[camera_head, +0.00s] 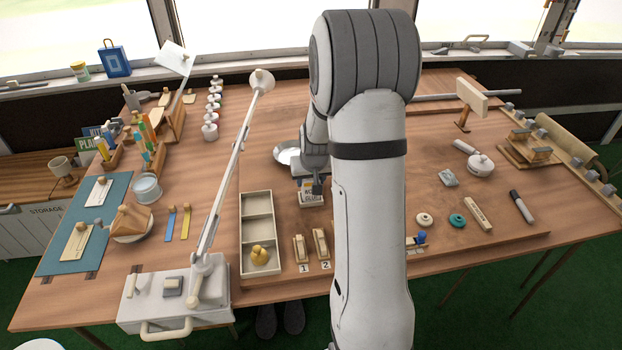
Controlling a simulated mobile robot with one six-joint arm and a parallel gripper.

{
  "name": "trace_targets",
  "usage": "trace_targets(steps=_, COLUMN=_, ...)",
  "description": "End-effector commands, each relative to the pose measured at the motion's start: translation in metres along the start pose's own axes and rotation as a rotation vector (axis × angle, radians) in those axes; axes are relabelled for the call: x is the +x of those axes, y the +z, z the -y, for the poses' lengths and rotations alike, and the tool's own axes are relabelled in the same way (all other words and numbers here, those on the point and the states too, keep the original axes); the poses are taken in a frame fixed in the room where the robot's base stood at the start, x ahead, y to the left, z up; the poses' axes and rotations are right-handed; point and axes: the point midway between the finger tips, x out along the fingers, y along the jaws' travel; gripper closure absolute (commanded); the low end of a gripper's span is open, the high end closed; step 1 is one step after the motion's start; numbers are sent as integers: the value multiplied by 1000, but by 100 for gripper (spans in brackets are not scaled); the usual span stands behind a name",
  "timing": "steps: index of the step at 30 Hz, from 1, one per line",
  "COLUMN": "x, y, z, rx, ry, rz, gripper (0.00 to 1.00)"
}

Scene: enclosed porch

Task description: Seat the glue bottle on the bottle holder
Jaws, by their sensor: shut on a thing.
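My gripper (316,186) is small in view at the middle of the table, at the end of my arm, pointing down. It is shut on the glue bottle (311,200), a small white item with dark lettering. The gripper covers its upper part, and I cannot tell whether its base touches the wooden board. I cannot pick out the bottle holder for certain; my arm hides part of the board to the right of the bottle. Two small wooden stands, marked 1 (300,249) and 2 (320,244), are in front of the bottle.
A cream compartment tray (243,228) with yellow pieces is to the left. A silver bowl (287,156) is just behind the gripper. A white lamp arm (228,180) rises at left. Discs, a marker (521,206) and a white pot (480,164) lie right of my arm.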

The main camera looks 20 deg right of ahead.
Motion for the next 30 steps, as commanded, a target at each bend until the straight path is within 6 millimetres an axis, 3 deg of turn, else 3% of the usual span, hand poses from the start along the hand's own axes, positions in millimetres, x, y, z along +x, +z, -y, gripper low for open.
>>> trace_targets(steps=13, x=7, y=3, z=0, rx=0, ry=0, rz=0, gripper=79)
trace_targets(steps=14, x=6, y=2, z=0, rx=0, ry=0, rz=0, gripper=51)
trace_targets(steps=22, x=6, y=2, z=0, rx=0, ry=0, rz=0, gripper=29)
trace_targets(steps=27, x=6, y=2, z=0, rx=0, ry=0, rz=0, gripper=28)
trace_targets(steps=30, x=6, y=3, z=0, rx=0, ry=0, rz=0, gripper=19)
